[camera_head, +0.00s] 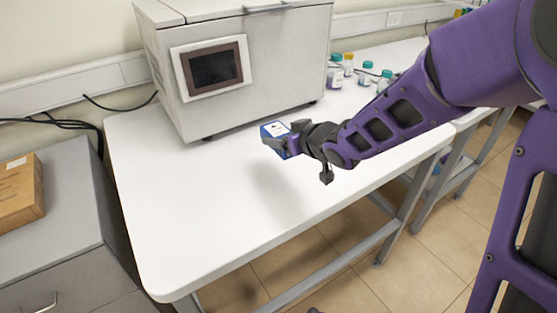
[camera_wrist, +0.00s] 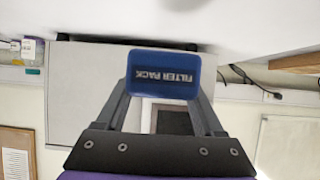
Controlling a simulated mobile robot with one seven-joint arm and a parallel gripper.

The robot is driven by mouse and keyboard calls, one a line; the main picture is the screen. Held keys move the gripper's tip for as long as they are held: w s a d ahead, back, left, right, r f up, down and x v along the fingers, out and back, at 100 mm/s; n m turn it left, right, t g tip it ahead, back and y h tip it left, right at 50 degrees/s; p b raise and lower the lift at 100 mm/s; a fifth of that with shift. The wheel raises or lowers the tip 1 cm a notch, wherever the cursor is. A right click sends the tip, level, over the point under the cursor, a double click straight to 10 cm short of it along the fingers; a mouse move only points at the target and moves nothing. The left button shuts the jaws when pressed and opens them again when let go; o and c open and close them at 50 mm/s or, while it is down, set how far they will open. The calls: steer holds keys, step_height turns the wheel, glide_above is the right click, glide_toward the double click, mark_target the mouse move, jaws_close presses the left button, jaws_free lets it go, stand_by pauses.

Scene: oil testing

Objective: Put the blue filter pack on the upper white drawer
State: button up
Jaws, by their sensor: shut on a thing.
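The blue filter pack (camera_head: 272,129) is a small blue box with a white face, held above the white table. My gripper (camera_head: 277,142) is shut on it, with the arm reaching in from the right. In the wrist view the pack (camera_wrist: 164,74) sits between both fingertips, and its "FILTER PACK" lettering is readable. A light grey-white drawer cabinet (camera_head: 60,271) stands at the left. A drawer front with a handle shows at its lower left; the rest is cut off by the picture edge.
A big white machine (camera_head: 285,55) with a dark screen stands at the back of the white table (camera_head: 180,215). Several capped bottles (camera_head: 348,64) stand to its right. A wooden box (camera_head: 22,192) lies on the cabinet top. The table's front left is clear.

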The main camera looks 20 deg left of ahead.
mark_target(281, 176)
step_height(281, 176, down, 10)
steer(key=b, duration=0.3)
steer(key=shift+f, duration=0.15)
steer(key=o, duration=1.5)
